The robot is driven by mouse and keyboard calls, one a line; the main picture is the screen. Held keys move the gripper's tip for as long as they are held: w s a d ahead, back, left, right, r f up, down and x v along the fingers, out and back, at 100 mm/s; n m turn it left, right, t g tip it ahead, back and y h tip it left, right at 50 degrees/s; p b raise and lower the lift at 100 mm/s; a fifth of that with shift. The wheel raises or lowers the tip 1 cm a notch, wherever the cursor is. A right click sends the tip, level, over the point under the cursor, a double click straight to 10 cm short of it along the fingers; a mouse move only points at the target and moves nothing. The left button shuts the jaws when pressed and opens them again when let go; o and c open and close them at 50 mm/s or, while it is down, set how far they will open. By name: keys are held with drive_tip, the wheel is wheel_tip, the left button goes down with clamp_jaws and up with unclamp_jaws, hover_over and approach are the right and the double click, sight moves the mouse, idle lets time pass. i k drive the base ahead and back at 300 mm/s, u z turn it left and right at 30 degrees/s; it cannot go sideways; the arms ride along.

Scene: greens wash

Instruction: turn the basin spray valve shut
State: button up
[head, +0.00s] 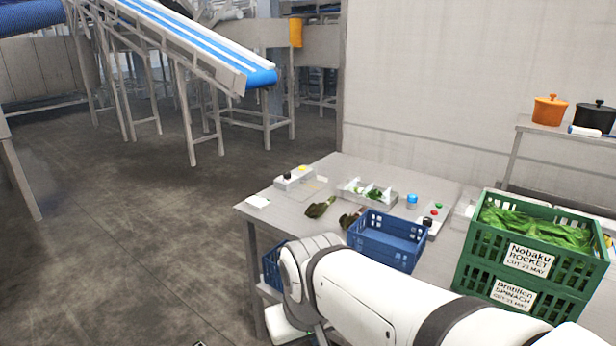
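I cannot make out a basin or a spray valve in the head view. My own white arm reaches in from the lower right and bends at the front edge of the steel table (270,222). My gripper is not in view, so its distance from any valve cannot be told. A small box with red and green buttons (433,214) is on the table behind the blue crate. The arm hides part of the table's front and whatever lies below it.
An empty-looking blue crate (387,240) stands on the table near my arm. Stacked green crates (520,262) of leaves stand at right. A divided tray (368,194), dark leafy bunches (320,207) and a blue-capped jar (411,201) are behind. Open floor (120,250) lies left.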

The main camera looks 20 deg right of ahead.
sight(412, 198)
drive_tip(key=z, duration=0.1)
drive_tip(key=i, duration=1.25)
drive_tip(key=z, duration=1.05)
drive_tip(key=i, duration=0.5)
drive_tip(key=z, duration=0.35)
